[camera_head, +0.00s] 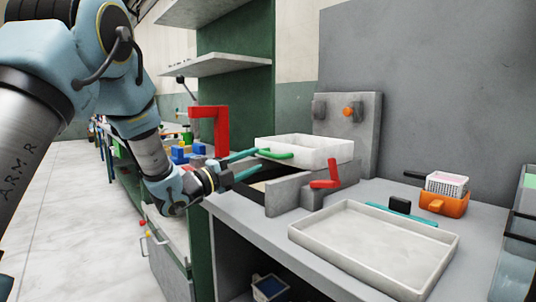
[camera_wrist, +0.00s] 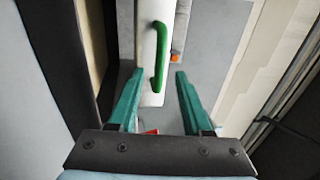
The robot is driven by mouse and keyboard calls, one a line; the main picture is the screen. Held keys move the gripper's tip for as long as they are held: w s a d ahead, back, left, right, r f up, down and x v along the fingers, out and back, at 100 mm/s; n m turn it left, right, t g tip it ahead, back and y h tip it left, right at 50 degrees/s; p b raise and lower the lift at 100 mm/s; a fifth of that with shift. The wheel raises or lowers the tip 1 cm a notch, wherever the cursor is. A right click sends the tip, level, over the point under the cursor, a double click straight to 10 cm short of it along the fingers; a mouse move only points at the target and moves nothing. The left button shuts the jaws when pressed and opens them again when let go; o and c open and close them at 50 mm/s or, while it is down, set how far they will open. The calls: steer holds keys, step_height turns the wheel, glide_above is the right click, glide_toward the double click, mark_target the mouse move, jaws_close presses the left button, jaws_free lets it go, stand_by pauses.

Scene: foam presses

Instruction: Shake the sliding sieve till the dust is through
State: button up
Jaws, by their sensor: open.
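The sliding sieve (camera_head: 318,150) looks like a shallow white box with a green handle (camera_head: 275,154) on its near left side. It sits over a grey frame (camera_head: 290,190) at the bench's back. My gripper (camera_head: 258,160) is open, its two teal fingers just left of the handle in the head view. In the wrist view the green handle (camera_wrist: 161,45) stands ahead, its lower end between the spread fingertips (camera_wrist: 158,74). I cannot tell whether a finger touches it. The inside of the sieve and any dust are not clear.
A red lever (camera_head: 326,177) stands by the frame. A red bracket (camera_head: 212,125) rises behind my wrist. A wide pale tray (camera_head: 375,205) takes the bench's front. A black block (camera_head: 400,204), an orange bin (camera_head: 445,206) and a white basket (camera_head: 447,184) stand right.

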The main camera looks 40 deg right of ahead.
mark_target(266, 155)
steer(key=d, duration=0.4)
steer(key=d+r+p, duration=0.1)
steer(key=d, duration=0.1)
steer(key=shift+s, duration=0.15)
jaws_close()
steer(key=shift+a, duration=0.15)
stand_by(1.1)
